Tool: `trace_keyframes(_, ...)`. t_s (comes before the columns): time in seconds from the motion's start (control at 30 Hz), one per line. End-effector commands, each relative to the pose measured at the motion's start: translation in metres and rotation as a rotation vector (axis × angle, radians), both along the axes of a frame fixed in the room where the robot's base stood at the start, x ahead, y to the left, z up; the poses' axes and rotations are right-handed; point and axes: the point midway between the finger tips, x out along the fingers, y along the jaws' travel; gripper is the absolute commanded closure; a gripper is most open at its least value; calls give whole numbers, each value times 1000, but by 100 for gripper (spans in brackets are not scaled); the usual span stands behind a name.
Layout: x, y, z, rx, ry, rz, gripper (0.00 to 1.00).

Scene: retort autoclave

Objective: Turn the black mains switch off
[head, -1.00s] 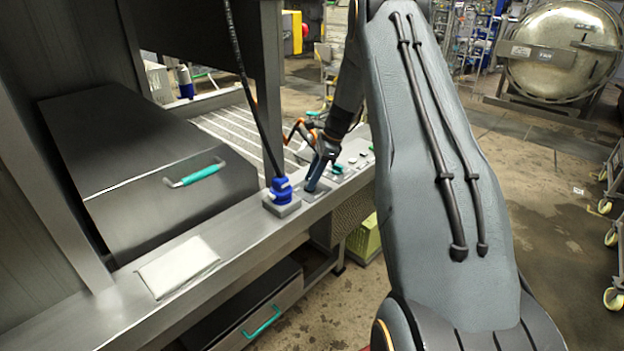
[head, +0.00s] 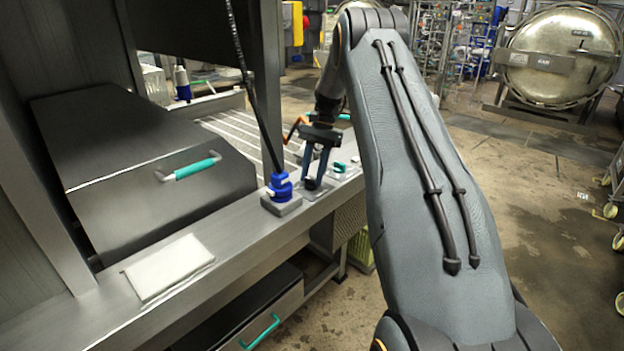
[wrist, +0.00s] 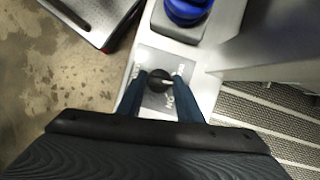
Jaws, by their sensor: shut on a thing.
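The black mains switch (wrist: 159,80) is a round knob with a pale mark, on a grey lettered plate (wrist: 156,98) in the wrist view. The lettering is too small to read. My gripper (wrist: 161,82) points down with its two blue fingers on either side of the knob, shut on it. In the head view my gripper (head: 313,184) stands at the steel counter (head: 235,234), just right of a blue connector on a grey block.
The blue connector (head: 281,187) with a black cable stands close to my gripper. Teal and other controls (head: 338,167) lie just beyond it. A white pad (head: 168,268) lies on the near counter. A steel box with a teal handle (head: 190,167) is at left.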

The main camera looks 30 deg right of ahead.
Motion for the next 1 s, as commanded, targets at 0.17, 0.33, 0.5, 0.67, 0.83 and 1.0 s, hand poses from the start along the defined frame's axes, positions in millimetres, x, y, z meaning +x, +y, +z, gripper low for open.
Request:
trace_keyframes(0.17, 3, 1, -1, -1, -2, 169, 90)
trace_keyframes(0.33, 3, 2, -1, -2, -2, 317, 90)
trace_keyframes(0.5, 4, 3, 0, -2, -2, 443, 90)
trace_keyframes(0.67, 4, 3, 1, -1, -2, 532, 90)
trace_keyframes(0.83, 4, 3, 1, -3, -3, 592, 90)
trace_keyframes(1.0, 4, 3, 1, -2, -4, 622, 90)
